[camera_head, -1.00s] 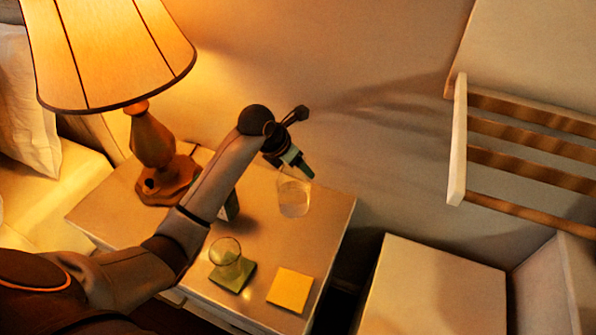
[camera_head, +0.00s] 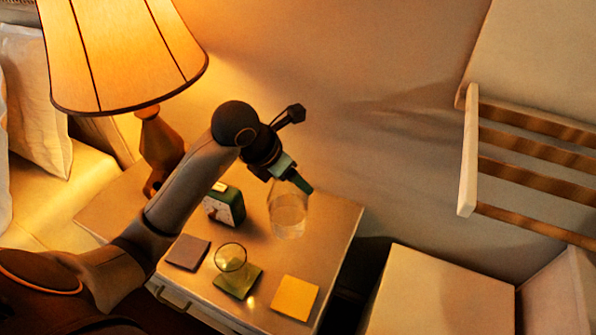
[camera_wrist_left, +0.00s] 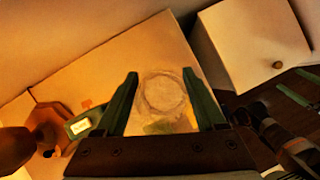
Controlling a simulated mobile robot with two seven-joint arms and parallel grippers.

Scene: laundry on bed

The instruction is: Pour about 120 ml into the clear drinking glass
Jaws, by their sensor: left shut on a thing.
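A clear round vessel (camera_head: 287,218) with clear liquid in its lower part is at the back right of the nightstand. My left gripper (camera_head: 296,183) is shut on its upper part. The left wrist view shows the vessel's round outline (camera_wrist_left: 162,94) between my left fingers (camera_wrist_left: 160,100). I cannot tell whether its base touches the top. A smaller clear drinking glass (camera_head: 230,258) stands upright on a green coaster (camera_head: 238,286), left of and nearer than the vessel. No liquid is clear in it. My right gripper (camera_wrist_left: 299,86) shows at the right of the wrist view, fingers apart.
The nightstand (camera_head: 335,225) also holds a grey coaster (camera_head: 187,252), a yellow coaster (camera_head: 295,297), a green clock (camera_head: 226,206) and a lit lamp (camera_head: 125,55). My left arm passes over its left side. A pale cabinet (camera_head: 440,295) stands at the right.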

